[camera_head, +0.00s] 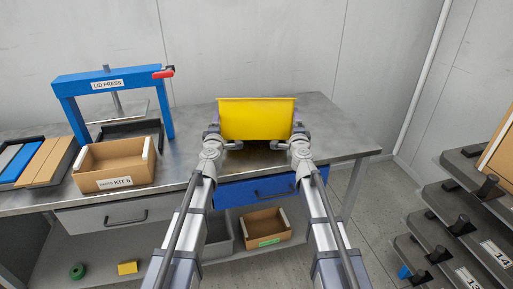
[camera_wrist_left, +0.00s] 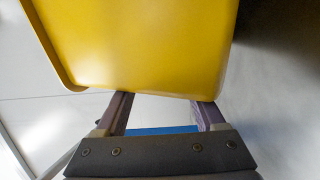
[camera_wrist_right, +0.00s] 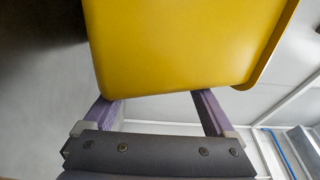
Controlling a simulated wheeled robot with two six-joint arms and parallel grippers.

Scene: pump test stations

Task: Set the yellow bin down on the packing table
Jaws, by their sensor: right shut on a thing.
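The yellow bin (camera_head: 256,118) is upright and level between my two grippers, in front of the bare right part of the packing table (camera_head: 335,136). My left gripper (camera_head: 226,139) is shut on the bin's left side. My right gripper (camera_head: 287,139) is shut on its right side. The bin's yellow wall fills the upper part of the left wrist view (camera_wrist_left: 140,40) and the right wrist view (camera_wrist_right: 180,40), with the fingertips at its lower edge. I cannot tell whether its underside touches the tabletop. The bin's inside is mostly hidden.
A cardboard kit box (camera_head: 112,180) and a blue lid press (camera_head: 112,82) stand on the table to the left. A blue drawer (camera_head: 248,191) is below the tabletop. An open brown box (camera_head: 265,227) sits on the lower shelf. Racks (camera_head: 470,235) stand at the right.

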